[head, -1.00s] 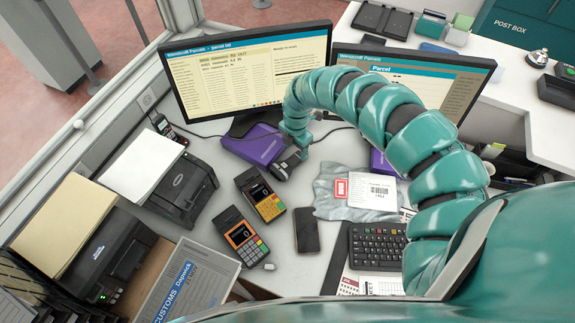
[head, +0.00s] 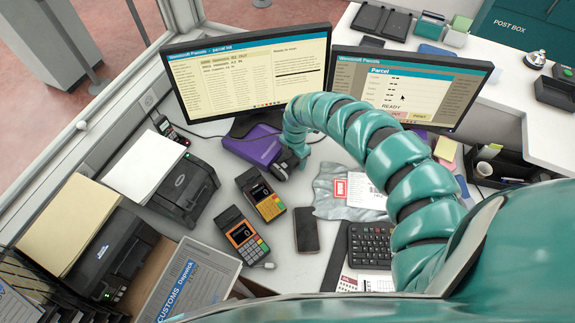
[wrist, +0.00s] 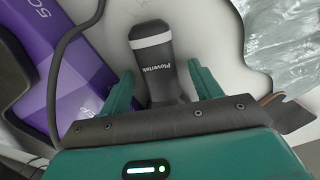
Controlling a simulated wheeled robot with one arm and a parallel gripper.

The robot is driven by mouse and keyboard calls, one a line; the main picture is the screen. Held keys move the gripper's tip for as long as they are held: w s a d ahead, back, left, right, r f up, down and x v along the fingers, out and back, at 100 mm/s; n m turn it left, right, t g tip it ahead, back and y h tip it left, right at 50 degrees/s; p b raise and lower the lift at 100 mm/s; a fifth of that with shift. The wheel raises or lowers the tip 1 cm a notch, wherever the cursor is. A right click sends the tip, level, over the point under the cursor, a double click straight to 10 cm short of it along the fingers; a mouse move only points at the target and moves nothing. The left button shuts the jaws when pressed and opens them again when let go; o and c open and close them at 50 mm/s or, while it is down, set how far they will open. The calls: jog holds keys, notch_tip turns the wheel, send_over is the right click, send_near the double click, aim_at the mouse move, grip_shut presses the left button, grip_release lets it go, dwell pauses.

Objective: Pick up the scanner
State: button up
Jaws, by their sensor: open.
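The scanner (wrist: 152,62) looks like a black handle with a white band and the word "Plovertek" in the wrist view. It lies between the two teal fingers of my open gripper (wrist: 163,88), with a finger on each side. I cannot tell whether either finger touches it. Its lower end is hidden behind the dark front edge of my gripper. In the head view my gripper (head: 292,163) is low over the counter, beside a purple box, and hides most of the scanner there.
The purple box (head: 252,144) lies close on the left, with a dark cable (wrist: 57,75) over it. A grey plastic mailer (head: 330,190) is on the right. Two card terminals (head: 243,236) and a phone (head: 307,230) lie in front; monitors (head: 250,75) stand behind.

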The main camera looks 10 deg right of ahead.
jog(key=c, duration=1.2)
jog(key=shift+r, duration=0.1)
